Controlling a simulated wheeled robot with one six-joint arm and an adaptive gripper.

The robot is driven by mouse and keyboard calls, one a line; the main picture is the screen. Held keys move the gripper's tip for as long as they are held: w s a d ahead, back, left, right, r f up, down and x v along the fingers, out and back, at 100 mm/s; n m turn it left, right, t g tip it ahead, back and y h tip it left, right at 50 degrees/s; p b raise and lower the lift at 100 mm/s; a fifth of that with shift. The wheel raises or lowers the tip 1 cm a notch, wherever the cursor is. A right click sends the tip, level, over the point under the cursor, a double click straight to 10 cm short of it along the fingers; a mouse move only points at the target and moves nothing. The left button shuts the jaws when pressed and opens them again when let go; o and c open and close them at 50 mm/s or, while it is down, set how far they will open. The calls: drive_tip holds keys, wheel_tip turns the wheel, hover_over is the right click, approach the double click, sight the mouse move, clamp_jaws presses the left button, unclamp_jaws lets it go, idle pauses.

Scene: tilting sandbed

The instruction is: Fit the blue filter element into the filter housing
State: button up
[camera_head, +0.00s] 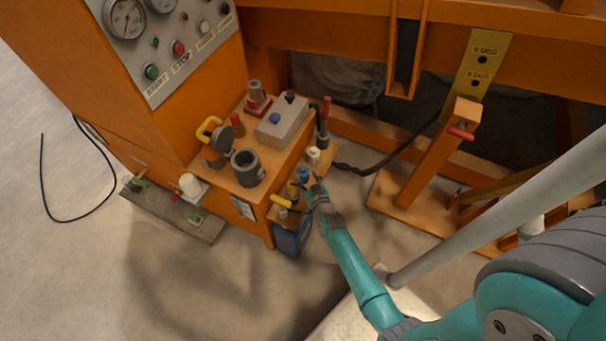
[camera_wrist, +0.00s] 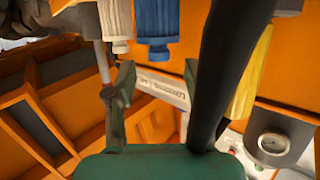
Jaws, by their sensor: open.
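The blue filter element (camera_head: 304,174) stands on a small orange side shelf, between a white element (camera_head: 313,155) and a yellow one (camera_head: 283,202). In the wrist view the blue element (camera_wrist: 157,25) is at the top, just beyond my fingertips and cut by the frame edge. My gripper (camera_head: 315,188) is open and empty beside the blue element; in the wrist view its fingers (camera_wrist: 157,70) are apart, with nothing between them. The filter housing (camera_head: 247,166), a dark grey open-topped cup, stands on the orange bench to the left. Its hinged lid (camera_head: 217,150) appears swung open.
A grey box with a blue button (camera_head: 280,122) and a red-based fitting (camera_head: 257,100) stand behind the housing. A red-handled lever (camera_head: 324,120) rises near the white element. A control panel (camera_head: 170,40) stands behind left. A black bar crosses the wrist view beside the fingers.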

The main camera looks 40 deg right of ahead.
sight(304, 170)
drive_tip(key=shift+x, duration=2.75)
drive_tip(key=shift+d+r, duration=0.1)
drive_tip(key=shift+r, duration=0.05)
clamp_jaws()
